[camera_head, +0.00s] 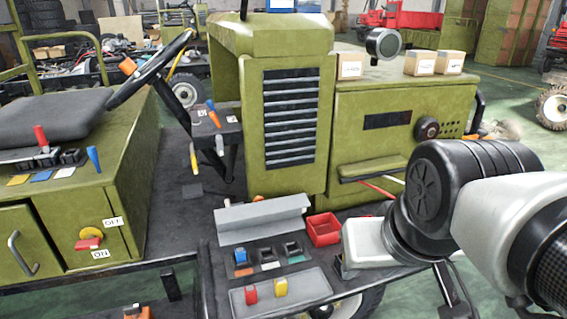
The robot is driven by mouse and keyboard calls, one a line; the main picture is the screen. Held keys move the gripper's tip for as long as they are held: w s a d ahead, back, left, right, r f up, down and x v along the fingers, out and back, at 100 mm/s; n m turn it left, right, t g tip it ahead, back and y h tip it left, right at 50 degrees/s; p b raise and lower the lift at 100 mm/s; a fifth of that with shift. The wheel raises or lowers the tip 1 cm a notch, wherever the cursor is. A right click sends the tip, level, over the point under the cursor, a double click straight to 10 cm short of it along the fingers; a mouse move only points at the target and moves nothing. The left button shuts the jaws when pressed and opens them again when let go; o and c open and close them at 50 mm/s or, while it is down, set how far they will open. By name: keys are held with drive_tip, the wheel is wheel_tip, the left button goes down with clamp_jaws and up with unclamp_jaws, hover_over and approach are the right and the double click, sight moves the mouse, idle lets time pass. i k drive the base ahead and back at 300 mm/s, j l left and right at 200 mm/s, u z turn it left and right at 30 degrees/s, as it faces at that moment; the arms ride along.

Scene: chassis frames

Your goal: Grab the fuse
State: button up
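An open grey box with its lid (262,217) raised sits on the dark chassis deck at the lower middle. In its row of slots are a blue piece (241,257) and dark pieces (293,250). My arm comes in from the right, to the right of the box. My gripper and its fingers do not show.
A red open bin (323,229) stands right of the lid. A pale box (370,243) lies beside it, partly behind my arm. The green hood (290,110) rises behind. A seat (55,120) and steering wheel (150,70) are at left.

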sight(240, 253)
drive_tip(key=u, duration=0.55)
drive_tip(key=i+j+u, duration=0.15)
drive_tip(key=i+j+z, duration=0.15)
drive_tip(key=j, duration=0.1)
